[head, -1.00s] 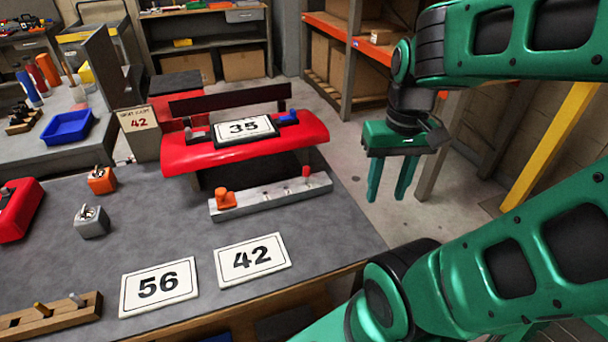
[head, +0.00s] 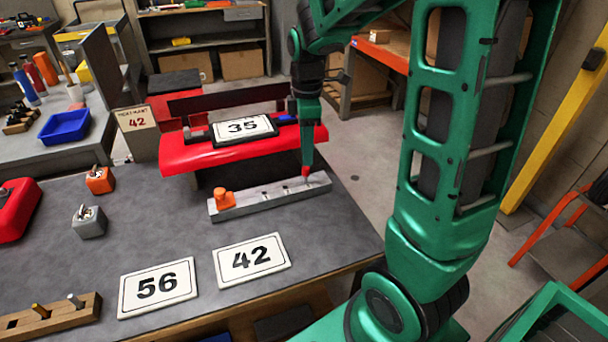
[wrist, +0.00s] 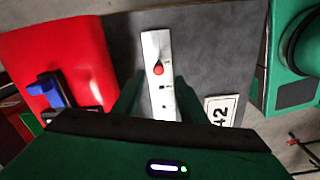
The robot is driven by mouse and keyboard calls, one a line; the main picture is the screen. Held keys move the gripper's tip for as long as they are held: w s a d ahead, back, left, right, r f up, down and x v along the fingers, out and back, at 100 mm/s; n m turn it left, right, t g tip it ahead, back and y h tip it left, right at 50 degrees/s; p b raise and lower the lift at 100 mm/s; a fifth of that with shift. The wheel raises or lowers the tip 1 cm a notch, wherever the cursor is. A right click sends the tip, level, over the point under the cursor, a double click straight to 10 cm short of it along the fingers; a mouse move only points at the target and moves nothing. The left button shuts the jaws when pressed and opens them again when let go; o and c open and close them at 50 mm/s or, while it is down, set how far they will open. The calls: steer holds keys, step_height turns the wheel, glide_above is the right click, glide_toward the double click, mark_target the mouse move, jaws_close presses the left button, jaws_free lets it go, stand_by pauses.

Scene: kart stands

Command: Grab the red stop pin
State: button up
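The red stop pin (head: 306,171) stands at the right end of the light grey rail (head: 255,200). In the wrist view the pin (wrist: 158,69) shows as a round red head on the rail (wrist: 150,42). My gripper (head: 307,160) points down at the pin, its fingers overlapping in the head view. In the wrist view my gripper (wrist: 159,80) is open, one finger on each side of the rail. The pin head lies near the line between the fingertips. I see no finger touching it, and cannot tell the exact height gap.
An orange clamp-like piece (head: 222,199) sits at the rail's left end. The red kart body (head: 185,155) with plate 35 (head: 245,128) stands just behind the rail. Cards 56 (head: 158,287) and 42 (head: 250,258) lie in front. The grey table between is clear.

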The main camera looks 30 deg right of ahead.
mark_target(306, 169)
steer(key=shift+w+f, duration=0.15)
steer(key=shift+f, duration=3.65)
jaws_close()
